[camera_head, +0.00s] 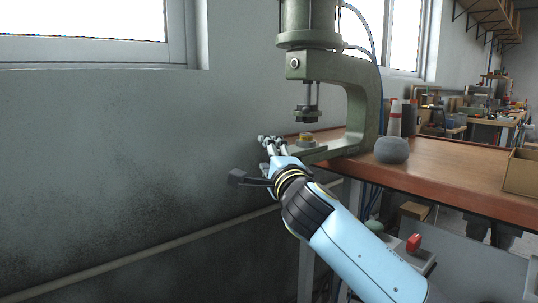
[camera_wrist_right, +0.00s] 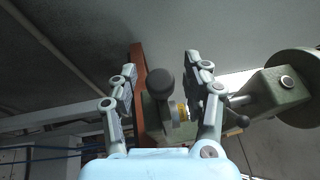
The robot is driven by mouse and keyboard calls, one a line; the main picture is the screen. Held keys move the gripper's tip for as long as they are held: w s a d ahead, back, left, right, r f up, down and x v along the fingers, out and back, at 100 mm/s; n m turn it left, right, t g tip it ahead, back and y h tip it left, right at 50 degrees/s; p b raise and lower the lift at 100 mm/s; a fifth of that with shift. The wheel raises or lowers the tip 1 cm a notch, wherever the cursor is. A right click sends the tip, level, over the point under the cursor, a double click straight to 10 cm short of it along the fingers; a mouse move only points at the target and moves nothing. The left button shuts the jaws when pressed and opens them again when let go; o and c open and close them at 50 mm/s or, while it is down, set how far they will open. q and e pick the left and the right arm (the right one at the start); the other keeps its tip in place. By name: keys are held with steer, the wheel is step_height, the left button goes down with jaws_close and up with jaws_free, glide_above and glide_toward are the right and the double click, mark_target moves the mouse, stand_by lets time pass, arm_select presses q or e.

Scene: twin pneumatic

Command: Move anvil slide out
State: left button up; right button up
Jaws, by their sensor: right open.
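The green press (camera_head: 365,100) stands at the left end of the wooden bench. Its ram (camera_head: 306,115) hangs above a brass-coloured round piece (camera_head: 305,138) on the anvil slide (camera_head: 308,150). In the right wrist view, a dark round knob (camera_wrist_right: 160,82) sits between my fingers, in front of the green slide (camera_wrist_right: 154,112) and the brass piece (camera_wrist_right: 182,112). My right gripper (camera_head: 272,144) is at the slide's left end. Its fingers are open around the knob (camera_wrist_right: 160,66), with a visible gap on both sides. The knob is hidden in the head view. My left gripper is out of view.
A grey rounded object (camera_head: 391,150) and a white-and-red cone (camera_head: 394,120) stand right of the press. A cardboard box (camera_head: 521,172) is at the bench's right. A red button (camera_head: 413,243) is below the bench. The wall (camera_head: 110,150) is left; space left of the gripper looks free.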

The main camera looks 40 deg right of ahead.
jaws_close()
stand_by(0.3)
steer(key=shift+f, duration=0.1)
